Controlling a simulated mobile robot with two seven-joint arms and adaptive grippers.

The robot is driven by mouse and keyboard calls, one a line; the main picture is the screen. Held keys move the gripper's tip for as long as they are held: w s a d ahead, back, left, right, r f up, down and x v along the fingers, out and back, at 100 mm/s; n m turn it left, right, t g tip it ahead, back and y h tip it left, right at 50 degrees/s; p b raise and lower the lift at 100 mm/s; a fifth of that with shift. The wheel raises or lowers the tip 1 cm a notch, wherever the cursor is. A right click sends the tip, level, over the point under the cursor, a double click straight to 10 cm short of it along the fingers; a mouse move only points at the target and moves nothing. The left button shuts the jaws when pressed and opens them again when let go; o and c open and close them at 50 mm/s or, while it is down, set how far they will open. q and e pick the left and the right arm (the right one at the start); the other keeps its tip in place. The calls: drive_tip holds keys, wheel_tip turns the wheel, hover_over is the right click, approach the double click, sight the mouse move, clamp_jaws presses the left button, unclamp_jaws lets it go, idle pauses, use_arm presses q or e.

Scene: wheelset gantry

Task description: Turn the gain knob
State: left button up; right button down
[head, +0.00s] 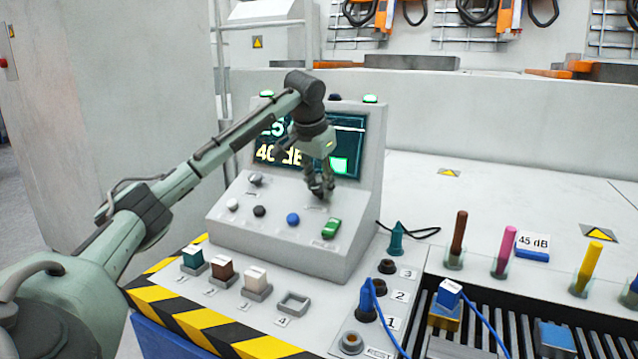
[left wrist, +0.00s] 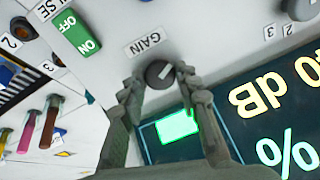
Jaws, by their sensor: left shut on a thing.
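The gain knob (left wrist: 158,73) is a dark round knob with a light pointer line, beside the label GAIN (left wrist: 146,40) on the sloping panel of the grey console (head: 285,245). My left gripper (head: 321,190) comes down on it from above, and its fingertips (left wrist: 160,86) are closed around the knob's sides in the left wrist view. In the head view the fingers mostly hide the knob. The console screen (head: 348,148) shows "40 dB" and a green square, partly hidden by my left arm. A card (head: 533,241) on the table reads "45 dB". My right gripper is out of view.
A green ON/OFF switch (head: 331,228), a blue button (head: 293,219) and other small controls sit close by on the panel. Numbered sockets (head: 388,266), a blue plug with a cable (head: 367,300) and several coloured rods (head: 505,250) stand to the right.

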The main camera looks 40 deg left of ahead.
use_arm(q)
drive_tip(key=m, duration=0.4)
drive_tip(key=shift+m, duration=0.3)
drive_tip(key=m, duration=0.5)
drive_tip(key=shift+m+t, duration=0.3)
drive_tip(key=shift+t, duration=0.1)
drive_tip(key=m, duration=0.4)
drive_tip(key=shift+s+m, duration=0.1)
drive_tip(key=shift+m, duration=2.4)
drive_tip(key=shift+t, duration=0.3)
drive_tip(key=o, duration=1.1)
